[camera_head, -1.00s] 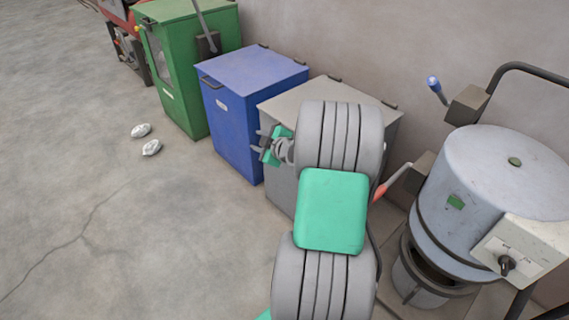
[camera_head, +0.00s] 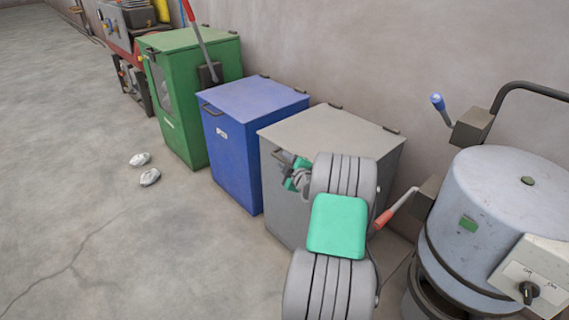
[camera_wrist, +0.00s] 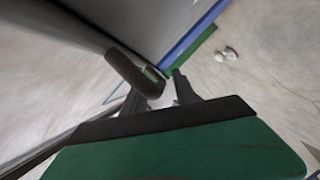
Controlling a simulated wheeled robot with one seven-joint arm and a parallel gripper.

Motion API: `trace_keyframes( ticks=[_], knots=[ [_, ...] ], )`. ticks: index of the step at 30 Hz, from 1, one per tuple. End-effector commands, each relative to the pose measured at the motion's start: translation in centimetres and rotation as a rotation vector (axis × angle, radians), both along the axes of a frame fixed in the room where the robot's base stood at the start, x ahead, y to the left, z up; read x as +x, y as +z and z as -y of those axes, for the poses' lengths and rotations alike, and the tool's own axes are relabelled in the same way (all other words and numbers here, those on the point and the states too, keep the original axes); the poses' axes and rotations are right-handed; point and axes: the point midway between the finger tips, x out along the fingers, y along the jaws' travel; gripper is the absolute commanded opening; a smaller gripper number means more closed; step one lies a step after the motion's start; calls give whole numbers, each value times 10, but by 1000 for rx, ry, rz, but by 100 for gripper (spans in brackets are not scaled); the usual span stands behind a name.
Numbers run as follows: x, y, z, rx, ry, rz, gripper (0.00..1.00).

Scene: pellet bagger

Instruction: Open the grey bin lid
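The grey bin (camera_head: 284,207) stands against the wall with its flat grey lid (camera_head: 332,132) down. A dark handle (camera_head: 277,155) sits at the lid's front left edge, and it looms close in the wrist view (camera_wrist: 134,74). My gripper (camera_head: 291,167) is at the bin's front, right beside this handle. In the wrist view my gripper (camera_wrist: 160,93) has its two dark fingers apart. The handle overlaps the left finger there, and I cannot tell if they touch. My arm hides part of the bin's front right.
A blue bin (camera_head: 235,150) and a green bin (camera_head: 187,95) stand to the left. A grey drum machine (camera_head: 490,205) and a red-tipped lever (camera_head: 392,212) are close on the right. Two pale lumps (camera_head: 145,168) lie on the floor. The left floor is clear.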

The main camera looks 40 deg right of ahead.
Motion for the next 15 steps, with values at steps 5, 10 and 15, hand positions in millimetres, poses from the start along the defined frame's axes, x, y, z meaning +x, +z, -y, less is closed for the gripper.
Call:
trace_keyframes(
  ticks=[5,10,15],
  knots=[
    [0,0,0,0,0,0,21],
    [0,0,0,0,0,0,7],
    [0,0,0,0,1,-1,0]
  ],
)
